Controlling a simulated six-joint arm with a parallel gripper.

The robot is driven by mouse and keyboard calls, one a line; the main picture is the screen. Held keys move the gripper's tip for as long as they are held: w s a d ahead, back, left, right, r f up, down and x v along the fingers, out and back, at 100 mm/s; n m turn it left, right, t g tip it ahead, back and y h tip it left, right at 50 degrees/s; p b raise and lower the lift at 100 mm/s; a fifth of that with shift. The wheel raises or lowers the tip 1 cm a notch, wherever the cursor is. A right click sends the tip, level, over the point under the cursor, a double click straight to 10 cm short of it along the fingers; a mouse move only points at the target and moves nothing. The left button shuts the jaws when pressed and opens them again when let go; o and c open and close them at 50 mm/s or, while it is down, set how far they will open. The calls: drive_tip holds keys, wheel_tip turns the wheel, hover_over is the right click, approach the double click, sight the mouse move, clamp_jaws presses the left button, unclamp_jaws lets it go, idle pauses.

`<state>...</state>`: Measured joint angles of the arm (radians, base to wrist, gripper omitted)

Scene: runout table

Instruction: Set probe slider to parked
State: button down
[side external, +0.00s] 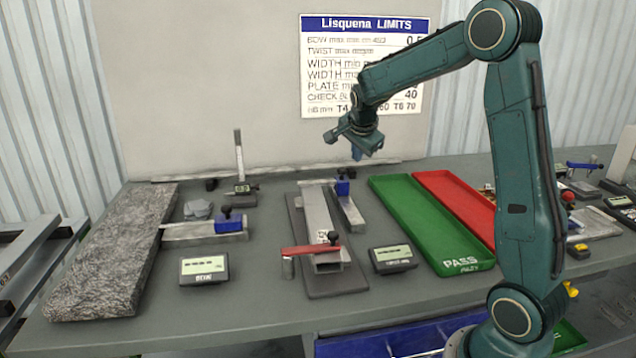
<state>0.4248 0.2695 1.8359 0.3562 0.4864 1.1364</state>
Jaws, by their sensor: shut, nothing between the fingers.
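A blue slider with a black knob (229,222) sits on a short metal rail (180,232) next to the granite slab, toward the rail's right end. A second blue slider with a black knob (343,186) sits near the far end of another rail (348,208) beside the metal channel. I cannot tell which is the probe slider; no parked mark is readable. My gripper (358,154) is shut and empty, pointing down in the air above the back of the table, apart from both sliders. Its fingertips are small and dark here.
A granite slab (115,255) lies at left. A metal channel (319,215) lies on a dark plate, with a red bar (309,251) across its near end. Displays (204,268) (393,259), an upright gauge (240,165), a green tray (425,220) and a red tray (455,200) stand around.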

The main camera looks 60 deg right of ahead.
drive_tip(key=shift+s+a, duration=0.3)
drive_tip(key=shift+s, duration=0.5)
drive_tip(key=shift+d+f, duration=0.1)
drive_tip(key=shift+w+d+f, duration=1.05)
drive_tip(key=shift+w+f, duration=0.1)
drive_tip(key=shift+f, duration=0.15)
drive_tip(key=shift+w+d+f, duration=1.05)
drive_tip(key=shift+w+f, duration=0.15)
drive_tip(key=shift+f, duration=0.15)
drive_tip(key=shift+w+d+f, duration=1.05)
drive_tip(key=shift+w+f, duration=0.1)
drive_tip(key=shift+f, duration=0.15)
drive_tip(key=shift+w, duration=0.1)
drive_tip(key=shift+w+d, duration=2.5)
drive_tip(key=shift+d, duration=0.1)
